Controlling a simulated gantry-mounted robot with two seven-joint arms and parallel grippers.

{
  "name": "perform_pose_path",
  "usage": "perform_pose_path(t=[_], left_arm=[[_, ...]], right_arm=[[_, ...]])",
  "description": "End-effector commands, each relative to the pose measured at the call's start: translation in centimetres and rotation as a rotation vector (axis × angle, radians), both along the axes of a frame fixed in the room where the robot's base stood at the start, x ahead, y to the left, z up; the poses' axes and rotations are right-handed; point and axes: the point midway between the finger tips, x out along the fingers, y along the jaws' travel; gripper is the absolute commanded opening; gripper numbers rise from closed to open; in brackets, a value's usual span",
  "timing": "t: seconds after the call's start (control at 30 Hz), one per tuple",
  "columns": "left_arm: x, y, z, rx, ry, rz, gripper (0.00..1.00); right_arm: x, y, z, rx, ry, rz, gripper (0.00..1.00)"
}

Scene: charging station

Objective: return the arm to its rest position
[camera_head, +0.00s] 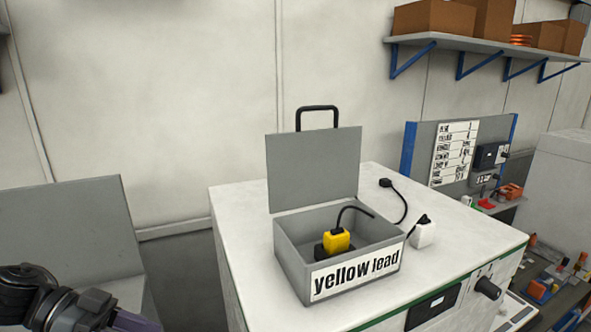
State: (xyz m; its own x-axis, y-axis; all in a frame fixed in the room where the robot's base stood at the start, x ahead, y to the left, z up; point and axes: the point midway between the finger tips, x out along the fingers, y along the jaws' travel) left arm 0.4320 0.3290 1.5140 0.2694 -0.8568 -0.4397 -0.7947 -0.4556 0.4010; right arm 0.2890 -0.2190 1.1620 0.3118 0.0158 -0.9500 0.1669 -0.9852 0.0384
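Dark links of my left arm show in the bottom left corner, low in front of a grey panel. They run to a purplish section cut off by the lower edge. No gripper fingers can be made out there. My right arm and gripper are out of view. A grey box labelled "yellow lead" (290,261) stands on the white cabinet top (235,218) with its lid (313,168) raised. A yellow plug (336,241) with a black cable sits inside it, apart from my arm.
A white charger block (422,232) and a black plug (385,183) with a cable lie right of the box. A shelf with cardboard boxes (434,17) hangs at upper right. Cluttered tools lie at far right. The cabinet top left of the box is clear.

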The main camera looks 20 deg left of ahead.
Motion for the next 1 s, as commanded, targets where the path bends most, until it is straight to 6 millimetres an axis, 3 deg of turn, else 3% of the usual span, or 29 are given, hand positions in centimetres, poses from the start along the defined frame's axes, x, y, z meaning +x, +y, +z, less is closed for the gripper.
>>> perform_pose_path(t=[0.03, 0.2, 0.3, 0.5, 0.6, 0.73, 0.9, 1.0], left_arm=[[-0.2, -1.5, -2.5, -0.056, 0.047, -0.025, 0.55], [-1.3, -7.8, -11.3, -0.232, 0.131, -0.022, 0.55], [-2.0, -11.9, -15.5, -0.310, 0.112, 0.046, 0.55], [-2.8, -18.0, -20.9, -0.358, 0.026, 0.313, 0.55], [-2.9, -19.2, -22.6, -0.313, 0.000, 0.481, 0.55], [-3.4, -19.2, -24.6, -0.190, 0.006, 0.695, 0.55], [-5.3, -16.9, -27.3, 0.079, 0.101, 0.911, 0.55], [-6.9, -15.3, -28.4, 0.255, 0.176, 0.956, 0.55]], right_arm=[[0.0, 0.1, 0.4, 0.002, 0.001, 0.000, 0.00], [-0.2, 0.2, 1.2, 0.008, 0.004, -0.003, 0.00], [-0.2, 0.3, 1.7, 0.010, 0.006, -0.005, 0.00], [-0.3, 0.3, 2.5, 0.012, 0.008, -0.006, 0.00], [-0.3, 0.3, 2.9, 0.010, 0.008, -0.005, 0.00], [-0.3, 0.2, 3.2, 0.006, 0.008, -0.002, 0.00], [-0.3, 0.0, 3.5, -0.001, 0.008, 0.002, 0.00], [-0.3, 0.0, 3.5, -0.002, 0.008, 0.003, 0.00]])
